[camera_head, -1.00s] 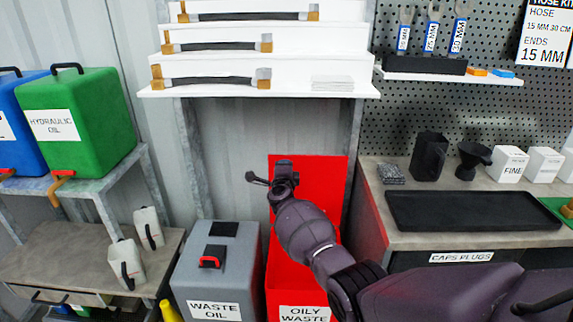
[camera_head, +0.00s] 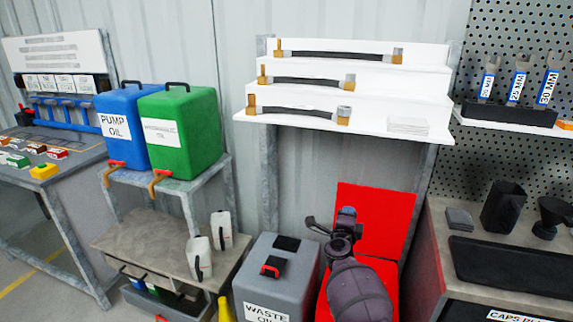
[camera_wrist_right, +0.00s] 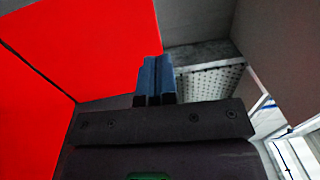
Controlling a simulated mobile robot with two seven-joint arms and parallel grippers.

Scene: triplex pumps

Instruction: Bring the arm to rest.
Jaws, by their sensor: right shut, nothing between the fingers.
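My right arm (camera_head: 358,288) rises from the bottom edge of the head view, in front of the red oily-waste bin (camera_head: 375,222) with its raised red lid. The right gripper is at the arm's dark upper end (camera_head: 345,222), seen against the lid's left part. In the right wrist view the two bluish fingers (camera_wrist_right: 155,75) are together with nothing between them. Red panels fill the left of that view, and the fingertips overlap the red edge; I cannot tell whether they touch. My left gripper is not in view.
A grey waste oil box (camera_head: 275,272) stands left of the red bin. White shelves with hoses (camera_head: 345,70) are above it. A bench with a black tray (camera_head: 515,268) is at the right. Green (camera_head: 180,130) and blue (camera_head: 122,128) oil cans stand on a rack at the left.

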